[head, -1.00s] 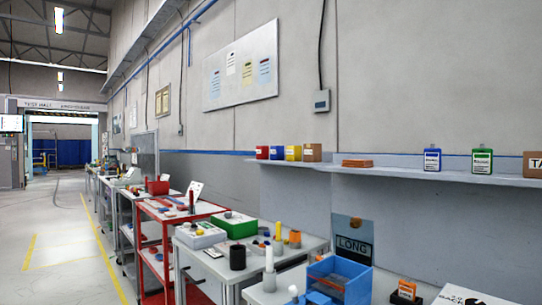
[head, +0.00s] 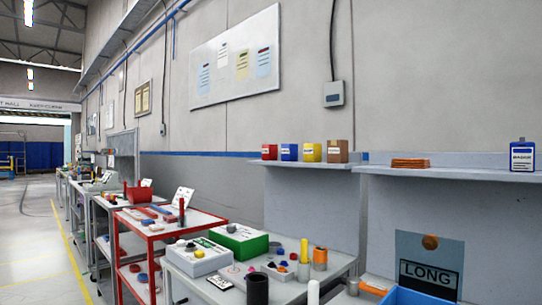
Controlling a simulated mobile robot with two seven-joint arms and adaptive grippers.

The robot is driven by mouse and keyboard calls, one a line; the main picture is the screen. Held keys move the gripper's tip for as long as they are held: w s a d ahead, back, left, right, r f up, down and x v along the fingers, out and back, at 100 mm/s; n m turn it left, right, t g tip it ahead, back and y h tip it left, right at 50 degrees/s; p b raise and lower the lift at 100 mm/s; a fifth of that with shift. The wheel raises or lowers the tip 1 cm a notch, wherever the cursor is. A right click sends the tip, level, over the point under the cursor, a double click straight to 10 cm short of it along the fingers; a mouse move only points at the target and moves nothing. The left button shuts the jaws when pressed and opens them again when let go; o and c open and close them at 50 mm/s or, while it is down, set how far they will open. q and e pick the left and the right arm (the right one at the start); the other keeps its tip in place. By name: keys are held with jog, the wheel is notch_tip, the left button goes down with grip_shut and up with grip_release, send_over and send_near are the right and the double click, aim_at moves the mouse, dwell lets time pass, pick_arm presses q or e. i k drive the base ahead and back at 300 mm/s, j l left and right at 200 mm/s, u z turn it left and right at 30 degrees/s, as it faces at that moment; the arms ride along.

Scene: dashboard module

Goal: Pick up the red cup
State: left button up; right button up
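I cannot make out a clear red cup. Neither of my grippers shows in the head view, and nothing is seen touching these things.
A grey bench (head: 335,263) holds a green box (head: 238,239), a white box (head: 197,257), a black cylinder (head: 257,290) and small parts. The red cart (head: 205,220) stands behind it. A blue bin (head: 405,297) is at the lower right. The floor (head: 32,250) at the left is open.

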aim_at(269, 152)
jog(key=i+j, duration=0.3)
jog(key=j, duration=0.2)
jog(key=i+j, duration=0.3)
jog(key=j, duration=0.2)
jog(key=i+j+u, duration=0.1)
jog(key=i+j, duration=0.2)
jog(key=j, duration=0.2)
